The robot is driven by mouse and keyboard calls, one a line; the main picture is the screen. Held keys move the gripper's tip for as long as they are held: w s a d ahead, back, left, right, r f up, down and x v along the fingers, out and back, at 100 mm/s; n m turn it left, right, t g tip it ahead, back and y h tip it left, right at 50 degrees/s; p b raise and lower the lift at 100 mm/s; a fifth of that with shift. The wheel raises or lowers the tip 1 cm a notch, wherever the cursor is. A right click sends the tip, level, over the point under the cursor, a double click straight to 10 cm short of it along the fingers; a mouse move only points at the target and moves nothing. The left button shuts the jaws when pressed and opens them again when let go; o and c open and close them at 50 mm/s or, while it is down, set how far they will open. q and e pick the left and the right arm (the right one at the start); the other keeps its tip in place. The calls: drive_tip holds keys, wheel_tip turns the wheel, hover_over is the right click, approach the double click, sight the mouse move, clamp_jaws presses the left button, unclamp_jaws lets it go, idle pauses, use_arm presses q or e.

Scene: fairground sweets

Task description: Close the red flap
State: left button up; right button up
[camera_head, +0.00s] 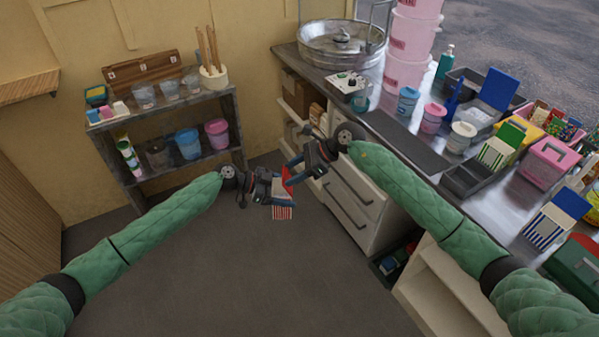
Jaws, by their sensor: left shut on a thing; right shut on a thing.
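A small red-and-white striped box (283,212) is held in the air, upright as far as I can see, between the shelf and the counter. My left gripper (276,192) is shut on this box and covers much of it. The box's red flap (287,181) stands raised at its upper right side, so the box looks open. My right gripper (300,169) comes in from the right and is at the flap, shut on it. The exact contact is small and partly hidden by the fingers.
Other striped boxes with a green lid (512,134) and a blue lid (571,203) stand on the metal counter (455,205) at right. A shelf (165,108) with tubs is at left. Drawers (352,205) are close to my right gripper. The floor (215,270) below is clear.

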sight(287, 173)
drive_tip(key=a+h, duration=0.2)
drive_tip(key=h, duration=0.1)
drive_tip(key=shift+a+h, duration=0.1)
drive_tip(key=shift+h, duration=0.2)
drive_tip(key=shift+s+a+f+t+h, duration=0.15)
drive_tip(key=shift+a+h, duration=0.2)
drive_tip(key=shift+h, duration=0.35)
drive_tip(key=shift+w+a+f+t+h, duration=0.1)
drive_tip(key=shift+a+f+h, duration=0.1)
drive_tip(key=shift+a+h, duration=0.35)
drive_tip(key=shift+s+a+f+t+h, duration=0.1)
drive_tip(key=shift+a+f+h, duration=0.1)
drive_tip(key=shift+h, duration=0.65)
drive_tip(key=o, duration=1)
drive_tip(key=v, duration=1.2)
drive_tip(key=shift+a, duration=0.1)
